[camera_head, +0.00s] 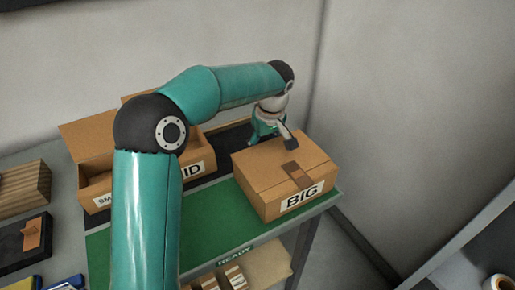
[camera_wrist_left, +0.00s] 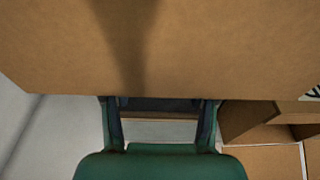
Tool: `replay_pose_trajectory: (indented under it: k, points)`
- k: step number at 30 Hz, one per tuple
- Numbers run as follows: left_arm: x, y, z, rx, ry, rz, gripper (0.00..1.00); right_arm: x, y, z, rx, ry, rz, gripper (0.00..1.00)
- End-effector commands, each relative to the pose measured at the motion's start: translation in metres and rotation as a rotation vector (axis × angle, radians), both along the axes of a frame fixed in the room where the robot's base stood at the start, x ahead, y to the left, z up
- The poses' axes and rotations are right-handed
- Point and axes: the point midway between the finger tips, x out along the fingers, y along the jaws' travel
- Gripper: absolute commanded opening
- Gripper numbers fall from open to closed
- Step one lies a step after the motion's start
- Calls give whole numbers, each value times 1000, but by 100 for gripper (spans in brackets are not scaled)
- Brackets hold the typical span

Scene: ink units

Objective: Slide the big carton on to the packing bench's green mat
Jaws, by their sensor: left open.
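The big carton (camera_head: 285,175) is a closed brown box with tape and a "BIG" label. It stands upright at the right end of the packing bench, its front part over the green mat (camera_head: 215,225); its rear underside is hidden. My left gripper (camera_head: 272,138) is at the carton's back edge, partly hidden by it. In the left wrist view a brown carton face (camera_wrist_left: 200,45) fills the top, and my left gripper (camera_wrist_left: 160,103) has its fingers wide apart with nothing between them. Whether the fingertips touch the carton is unclear. My right gripper is not in view.
Open cartons (camera_head: 95,140) marked "SM…" and "…ID" stand left of the big carton, partly behind my left arm. A dark strip (camera_head: 233,138) runs behind the mat. Small boxes (camera_head: 234,276) sit on a lower shelf marked "READY". Grey walls close the back.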

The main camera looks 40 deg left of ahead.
Motion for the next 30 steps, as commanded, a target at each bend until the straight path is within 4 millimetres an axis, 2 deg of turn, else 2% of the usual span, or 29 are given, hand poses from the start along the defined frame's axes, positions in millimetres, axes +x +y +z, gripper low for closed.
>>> replay_pose_trajectory:
  k: [7,19,30]
  points:
    - [-2,-5,0,0,1,-1,58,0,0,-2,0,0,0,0]
    - [3,7,5,0,0,-1,58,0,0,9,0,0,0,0]
    - [3,6,58,0,0,0,58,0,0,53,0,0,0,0]
